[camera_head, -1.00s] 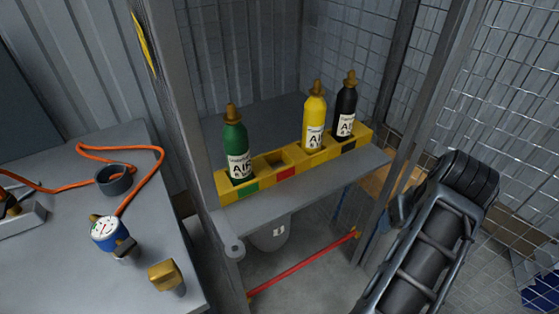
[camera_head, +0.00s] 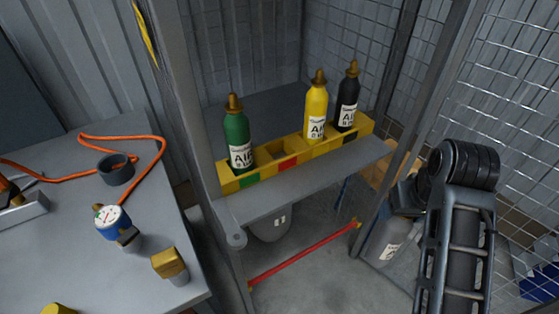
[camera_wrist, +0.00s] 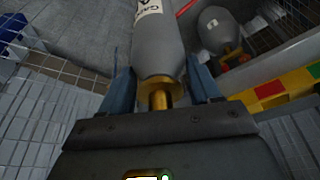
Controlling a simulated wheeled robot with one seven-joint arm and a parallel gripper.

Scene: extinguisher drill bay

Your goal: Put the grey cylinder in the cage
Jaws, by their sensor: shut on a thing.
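The grey cylinder (camera_wrist: 158,42) has a white label and a brass neck, and is held between the blue fingers of my gripper (camera_wrist: 160,80). In the head view the grey cylinder (camera_head: 388,240) is partly hidden behind my arm, low beside the cage's right front post. The cage (camera_head: 215,120) has metal posts and mesh walls. Its shelf (camera_head: 310,180) bears a yellow rack (camera_head: 228,184) with green (camera_head: 237,135), yellow (camera_head: 316,110) and black (camera_head: 347,100) cylinders upright in it. An empty rack slot lies between green and yellow, by a red mark.
A red bar (camera_head: 305,254) crosses low at the cage front. A rounded grey object (camera_head: 270,228) sits under the shelf. The left bench (camera_head: 60,240) holds an orange hose (camera_head: 155,175), a blue gauge (camera_head: 111,218), a grey ring (camera_head: 116,172) and a brass block (camera_head: 170,264).

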